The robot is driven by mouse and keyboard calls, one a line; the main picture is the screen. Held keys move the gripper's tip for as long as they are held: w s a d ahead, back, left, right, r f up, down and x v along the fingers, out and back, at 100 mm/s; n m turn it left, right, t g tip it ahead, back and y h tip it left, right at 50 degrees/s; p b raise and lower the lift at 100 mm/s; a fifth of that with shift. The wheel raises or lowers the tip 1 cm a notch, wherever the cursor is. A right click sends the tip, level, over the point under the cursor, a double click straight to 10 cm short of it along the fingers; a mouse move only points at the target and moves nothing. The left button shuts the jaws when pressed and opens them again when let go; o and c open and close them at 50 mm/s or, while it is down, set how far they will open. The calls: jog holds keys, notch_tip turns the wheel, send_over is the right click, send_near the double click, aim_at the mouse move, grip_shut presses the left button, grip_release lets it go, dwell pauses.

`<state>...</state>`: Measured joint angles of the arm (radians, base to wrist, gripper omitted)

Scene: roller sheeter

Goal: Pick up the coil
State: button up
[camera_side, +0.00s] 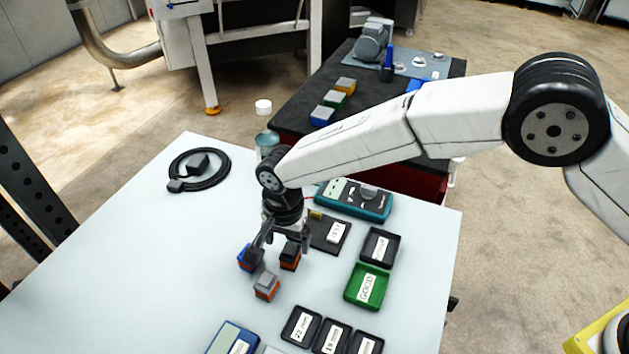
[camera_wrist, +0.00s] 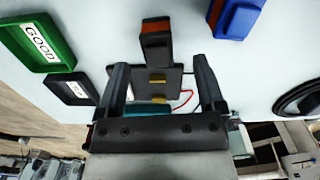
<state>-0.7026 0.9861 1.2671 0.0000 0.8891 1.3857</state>
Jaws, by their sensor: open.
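No label tells me which thing is the coil. Three small orange-based blocks stand on the white table: a black-topped block (camera_side: 290,257), a blue-topped block (camera_side: 246,257) and a grey-topped block (camera_side: 267,287). A black looped cable (camera_side: 199,168) lies at the far left. My gripper (camera_side: 283,246) points down over the blocks, open and empty. In the wrist view, my gripper's fingers (camera_wrist: 160,70) are apart, with the black-topped block (camera_wrist: 156,40) beyond and between their tips. The blue-topped block (camera_wrist: 237,18) is off to the right there. The grey-topped block is not visible there.
A green GOOD tray (camera_side: 367,286) and a black tray (camera_side: 379,246) sit right of the blocks. A teal meter (camera_side: 354,201) and a dark plate (camera_side: 330,232) are behind. Several black trays (camera_side: 331,336) line the front. The left table area is clear.

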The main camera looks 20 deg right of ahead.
aim_at(289, 249)
jog(key=shift+d+f, duration=0.2)
jog(key=shift+f, duration=2.45)
grip_shut()
